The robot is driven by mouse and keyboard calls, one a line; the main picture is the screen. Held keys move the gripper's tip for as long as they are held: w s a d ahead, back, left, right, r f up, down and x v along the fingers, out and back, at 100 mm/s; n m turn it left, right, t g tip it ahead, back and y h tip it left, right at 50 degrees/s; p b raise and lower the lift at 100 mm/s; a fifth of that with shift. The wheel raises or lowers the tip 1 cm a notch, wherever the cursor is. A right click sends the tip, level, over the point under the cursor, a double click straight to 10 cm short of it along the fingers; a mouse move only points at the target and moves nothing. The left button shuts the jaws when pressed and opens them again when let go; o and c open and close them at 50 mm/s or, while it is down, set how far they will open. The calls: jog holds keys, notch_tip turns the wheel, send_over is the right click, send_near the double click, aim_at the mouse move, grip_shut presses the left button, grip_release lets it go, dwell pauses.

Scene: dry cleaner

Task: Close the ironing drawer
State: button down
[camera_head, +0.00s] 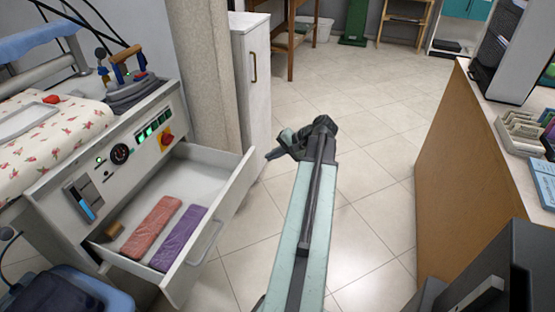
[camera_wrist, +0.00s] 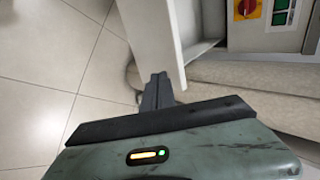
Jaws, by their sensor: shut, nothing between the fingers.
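The ironing drawer (camera_head: 222,222) is pulled out of the ironing station (camera_head: 112,158) at the left. A salmon folded cloth (camera_head: 152,227) and a purple one (camera_head: 179,238) lie inside, with a small brown item beside them. A grey bar handle (camera_head: 205,243) is on the drawer's front. My gripper (camera_head: 272,155) is shut and empty, just right of the far end of the drawer front. In the wrist view my gripper's fingertips (camera_wrist: 157,82) are close to the end of the white drawer front (camera_wrist: 153,40). I cannot tell whether they touch it.
A white cabinet (camera_head: 251,80) and a beige curtain (camera_head: 203,70) stand behind the drawer's far end. An iron (camera_head: 131,80) rests on the station. A wooden counter (camera_head: 452,165) is at the right. The tiled floor between is clear.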

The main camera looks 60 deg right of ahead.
aim_at(249, 160)
jog(key=w, duration=0.1)
jog(key=w+a+f+b, duration=0.1)
jog(key=w, duration=0.1)
jog(key=w+f, duration=0.1)
jog(key=w, duration=0.1)
jog(key=shift+w+a+f, duration=0.15)
jog(key=shift+w+f, duration=0.05)
jog(key=shift+f, duration=0.05)
jog(key=shift+w+a, duration=0.15)
jog(key=shift+w, duration=0.4)
